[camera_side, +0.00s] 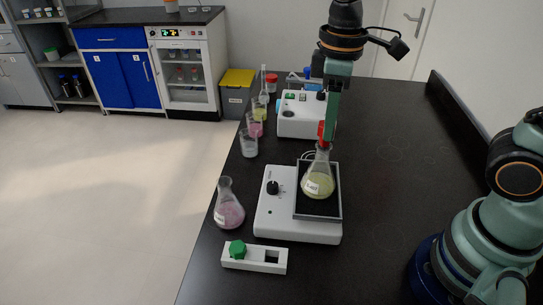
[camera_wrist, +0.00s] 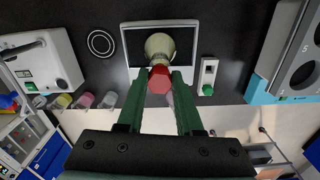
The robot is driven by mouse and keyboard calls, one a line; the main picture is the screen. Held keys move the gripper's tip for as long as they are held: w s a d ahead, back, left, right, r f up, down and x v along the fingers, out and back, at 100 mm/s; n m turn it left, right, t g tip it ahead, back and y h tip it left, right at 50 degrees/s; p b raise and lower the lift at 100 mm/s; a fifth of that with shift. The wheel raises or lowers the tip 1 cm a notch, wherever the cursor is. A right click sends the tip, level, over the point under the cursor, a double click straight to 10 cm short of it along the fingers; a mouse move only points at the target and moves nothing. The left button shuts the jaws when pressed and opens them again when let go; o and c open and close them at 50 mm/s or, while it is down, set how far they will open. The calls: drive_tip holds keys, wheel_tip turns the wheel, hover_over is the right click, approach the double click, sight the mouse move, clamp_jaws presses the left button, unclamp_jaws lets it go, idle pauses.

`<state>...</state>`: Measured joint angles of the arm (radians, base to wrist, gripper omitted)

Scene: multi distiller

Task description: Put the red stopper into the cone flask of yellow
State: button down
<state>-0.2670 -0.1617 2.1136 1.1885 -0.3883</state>
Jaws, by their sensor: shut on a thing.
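The red stopper (camera_side: 322,132) is between the green fingers of my gripper (camera_side: 329,124), which is shut on it. The stopper also shows red in the wrist view (camera_wrist: 160,80). The cone flask of yellow (camera_side: 318,183) stands upright on the white hotplate (camera_side: 272,215) with a dark top, directly below my gripper. The stopper's lower end is at the flask's mouth; I cannot tell how far, if at all, it is inside. In the wrist view the pale flask (camera_wrist: 160,45) is just beyond the stopper and largely lined up with it.
A cone flask of pink (camera_side: 229,212) stands left of the hotplate. A white holder (camera_side: 262,262) with a green stopper (camera_side: 237,249) lies in front. Beakers (camera_side: 249,145) and a white device (camera_side: 305,126) stand behind. The black bench right of the hotplate is clear.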

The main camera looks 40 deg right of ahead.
drive_tip(key=shift+f, duration=1.25)
idle(0.3)
drive_tip(key=shift+c, duration=2.4)
unclamp_jaws()
wheel_tip(320, 180, up, 12)
drive_tip(key=s+d+f+m+t, duration=0.1)
drive_tip(key=d+f+m+t, duration=0.4)
drive_tip(key=d+f+m, duration=0.1)
drive_tip(key=shift+s+d+f+m+t, duration=0.2)
drive_tip(key=shift+s+d+m+t, duration=0.1)
drive_tip(key=shift+d+m, duration=0.65)
